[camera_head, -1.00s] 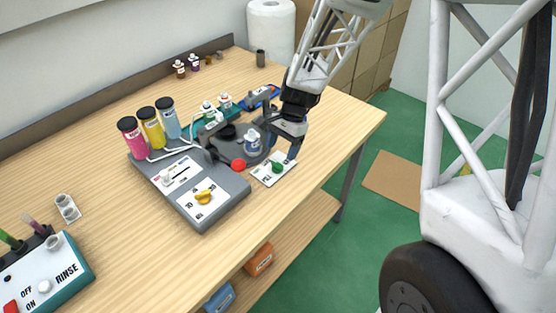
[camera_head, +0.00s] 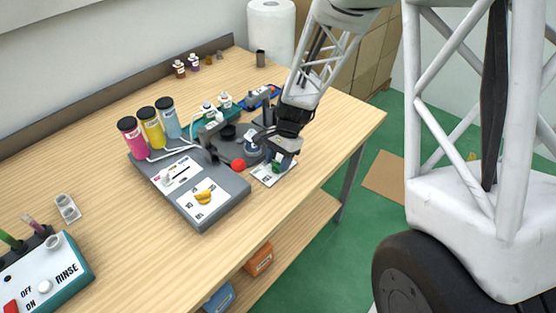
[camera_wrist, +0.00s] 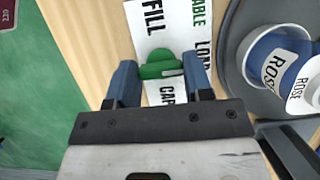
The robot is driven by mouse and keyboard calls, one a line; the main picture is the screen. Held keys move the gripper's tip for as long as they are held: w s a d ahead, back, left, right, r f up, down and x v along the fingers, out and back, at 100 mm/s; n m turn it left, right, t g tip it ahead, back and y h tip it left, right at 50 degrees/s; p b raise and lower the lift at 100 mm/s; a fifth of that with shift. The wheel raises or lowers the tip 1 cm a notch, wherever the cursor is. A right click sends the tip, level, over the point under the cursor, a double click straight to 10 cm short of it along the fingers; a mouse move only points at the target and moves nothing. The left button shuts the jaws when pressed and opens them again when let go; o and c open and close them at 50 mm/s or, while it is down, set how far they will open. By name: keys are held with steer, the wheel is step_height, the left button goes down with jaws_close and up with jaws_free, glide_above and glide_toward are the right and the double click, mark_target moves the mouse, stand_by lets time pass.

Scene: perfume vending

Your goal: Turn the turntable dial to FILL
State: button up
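The turntable dial is a green knob (camera_wrist: 160,65) on a white label plate (camera_wrist: 150,25). Around it I read FILL, CAP and part of a word starting LO. A white mark on the knob's right side faces the LO word. My gripper (camera_wrist: 161,78) has its two blue fingers apart, one on each side of the knob. I cannot tell whether they touch it. In the head view my gripper (camera_head: 283,155) is low over the plate (camera_head: 268,178) and partly hides the green knob (camera_head: 277,167).
A bottle labelled ROSE (camera_wrist: 275,65) stands on the grey turntable (camera_wrist: 235,50), close right of my gripper. The grey console (camera_head: 225,193) with a yellow dial (camera_head: 204,196) and red button (camera_head: 238,165) is to the left. The table's front edge is near.

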steer(key=c, duration=0.4)
steer(key=shift+o, duration=0.2)
steer(key=shift+n, duration=0.4)
steer(key=shift+n+g+h, duration=0.3)
steer(key=shift+n+h, duration=0.2)
steer(key=shift+n, duration=0.7)
steer(key=n+h, duration=0.1)
steer(key=n, duration=0.3)
steer(key=shift+w+a+n+g+h, duration=0.1)
steer(key=shift+a+n+g+h, duration=0.05)
steer(key=shift+n+g+h, duration=0.2)
steer(key=n+h, duration=0.2)
steer(key=n, duration=0.3)
steer(key=n+h, duration=0.1)
steer(key=n, duration=0.1)
steer(key=n+t, duration=0.1)
steer(key=n, duration=0.2)
steer(key=shift+a+h, duration=0.1)
steer(key=shift+h, duration=0.25)
steer(key=shift+t, duration=0.25)
steer(key=o, duration=0.9)
